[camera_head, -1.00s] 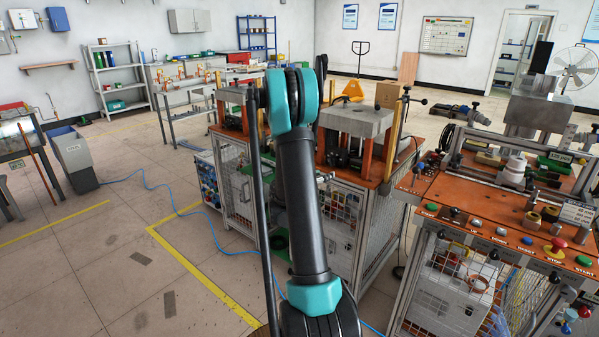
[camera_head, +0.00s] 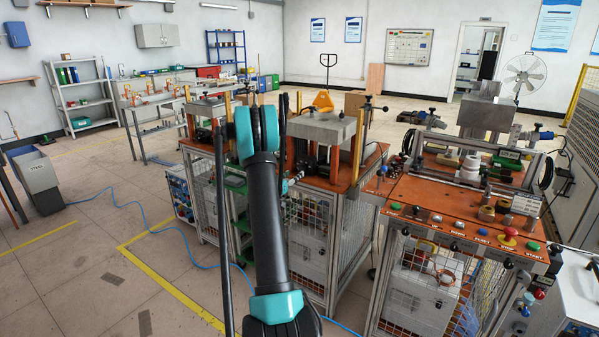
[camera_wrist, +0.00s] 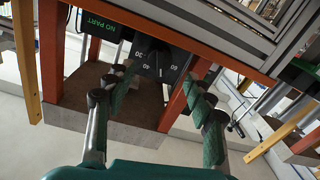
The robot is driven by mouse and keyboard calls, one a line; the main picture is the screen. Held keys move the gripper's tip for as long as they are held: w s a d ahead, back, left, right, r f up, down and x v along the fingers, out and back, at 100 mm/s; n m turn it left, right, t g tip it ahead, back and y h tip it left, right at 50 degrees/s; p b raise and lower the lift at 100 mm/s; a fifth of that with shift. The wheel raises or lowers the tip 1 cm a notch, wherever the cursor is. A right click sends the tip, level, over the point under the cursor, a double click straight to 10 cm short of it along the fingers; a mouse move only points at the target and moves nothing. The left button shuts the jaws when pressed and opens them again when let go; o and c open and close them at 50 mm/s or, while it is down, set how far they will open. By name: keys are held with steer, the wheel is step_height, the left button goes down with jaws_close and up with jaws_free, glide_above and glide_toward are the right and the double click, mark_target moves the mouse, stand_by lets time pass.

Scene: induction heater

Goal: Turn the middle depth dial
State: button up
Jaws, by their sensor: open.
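In the wrist view a dark dial face with white numbers (camera_wrist: 161,62) sits between two orange-red posts, seen at a tilt. My gripper (camera_wrist: 158,80) is open, with one finger on each side of the dial face in the picture; no contact with it is visible. A panel reading NO PART (camera_wrist: 100,20) is beside the dial at the upper left. In the head view the middle station (camera_head: 331,128) has a grey block on orange posts, behind and right of my arm. My gripper is hidden there by the arm, and I cannot make out any dial.
The right bench (camera_head: 405,188) carries several push buttons and a red stop button (camera_head: 509,233). Another station (camera_head: 212,106) stands left of the middle one. A blue hose (camera_head: 143,208) crosses the floor. The left floor is mostly clear.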

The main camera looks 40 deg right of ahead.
mark_target(299, 171)
steer(key=shift+x, duration=3.2)
steer(key=c, duration=1.2)
